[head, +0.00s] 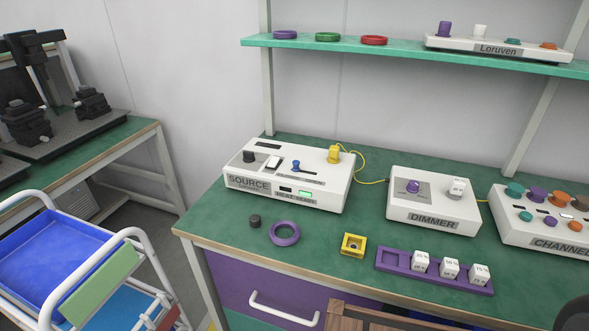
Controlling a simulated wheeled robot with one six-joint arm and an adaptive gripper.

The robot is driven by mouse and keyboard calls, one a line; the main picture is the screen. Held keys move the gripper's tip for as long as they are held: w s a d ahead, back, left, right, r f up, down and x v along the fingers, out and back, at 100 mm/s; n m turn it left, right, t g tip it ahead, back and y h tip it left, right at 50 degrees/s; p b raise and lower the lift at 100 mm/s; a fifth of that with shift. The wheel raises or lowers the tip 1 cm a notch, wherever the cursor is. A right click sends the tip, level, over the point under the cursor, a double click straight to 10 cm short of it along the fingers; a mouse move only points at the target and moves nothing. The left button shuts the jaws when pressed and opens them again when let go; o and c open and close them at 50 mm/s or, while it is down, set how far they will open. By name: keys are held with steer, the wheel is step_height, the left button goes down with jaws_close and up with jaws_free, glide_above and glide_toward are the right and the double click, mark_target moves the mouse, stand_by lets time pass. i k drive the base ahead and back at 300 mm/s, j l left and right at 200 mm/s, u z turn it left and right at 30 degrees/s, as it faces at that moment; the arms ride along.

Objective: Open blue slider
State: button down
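The blue slider (296,166) is a small blue knob on the top face of the white SOURCE box (334,196), which stands on the green workbench. It stands up between a white rocker switch on its left and a yellow connector on its right. Its slot is too small to tell how far along it the knob sits. My gripper is not clearly seen in the head view.
A yellow cable (372,181) runs from the SOURCE box to the DIMMER box (459,208). A black knob (254,221), purple ring (285,233), yellow block (353,245) and purple rack (389,261) lie in front. A green shelf (400,52) hangs above. A blue-tray cart (45,255) stands left.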

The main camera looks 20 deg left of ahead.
mark_target(296, 163)
steer(key=j+u, duration=0.15)
steer(key=j, duration=0.3)
steer(key=i+j+u, duration=0.2)
steer(key=j, duration=0.2)
steer(key=j+u, duration=0.15)
steer(key=j, duration=0.3)
